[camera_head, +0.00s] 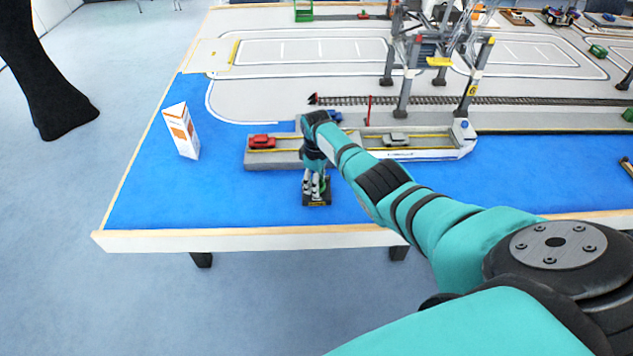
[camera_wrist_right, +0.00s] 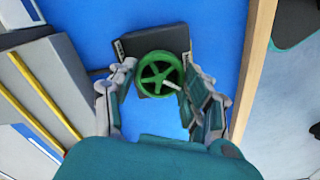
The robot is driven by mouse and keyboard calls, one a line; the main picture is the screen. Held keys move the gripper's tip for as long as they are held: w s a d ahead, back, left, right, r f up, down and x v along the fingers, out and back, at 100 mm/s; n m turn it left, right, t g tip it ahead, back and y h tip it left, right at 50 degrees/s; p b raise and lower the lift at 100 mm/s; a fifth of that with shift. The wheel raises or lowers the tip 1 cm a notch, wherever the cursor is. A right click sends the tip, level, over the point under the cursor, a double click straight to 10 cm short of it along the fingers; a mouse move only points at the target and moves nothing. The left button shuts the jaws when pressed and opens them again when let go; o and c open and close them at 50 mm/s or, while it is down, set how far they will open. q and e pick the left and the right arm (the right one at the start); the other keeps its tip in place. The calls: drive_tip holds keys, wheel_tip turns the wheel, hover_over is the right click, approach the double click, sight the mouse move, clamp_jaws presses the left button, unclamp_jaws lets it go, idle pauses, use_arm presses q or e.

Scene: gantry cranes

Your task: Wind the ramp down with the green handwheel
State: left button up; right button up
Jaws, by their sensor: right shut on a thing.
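The green handwheel (camera_wrist_right: 160,74) has spokes and a pale crank knob, and stands on a dark base block (camera_wrist_right: 126,49). In the head view the base block (camera_head: 318,200) sits on the blue surface near the table's front edge. My right gripper (camera_wrist_right: 159,80) points down over the wheel, its fingers on either side, shut on it. In the head view my right gripper (camera_head: 315,182) hides most of the wheel. I cannot make out the ramp for certain; the grey ferry (camera_head: 435,154) lies just behind the base. My left gripper is not in view.
A red car (camera_head: 262,141) and a grey car (camera_head: 395,139) stand on the ferry deck. A white and orange box (camera_head: 184,133) stands to the left. A gantry crane (camera_head: 430,50) and rails (camera_head: 430,100) are behind. Blue surface is free on the left.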

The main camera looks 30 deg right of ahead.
drive_tip(key=n, duration=0.4)
drive_tip(key=shift+w, duration=0.1)
drive_tip(key=shift+n+b, duration=0.4)
drive_tip(key=shift+n, duration=1.4)
drive_tip(key=shift+r, duration=0.1)
drive_tip(key=o, duration=1.2)
drive_tip(key=shift+c, duration=0.2)
wheel_tip(320, 180, up, 12)
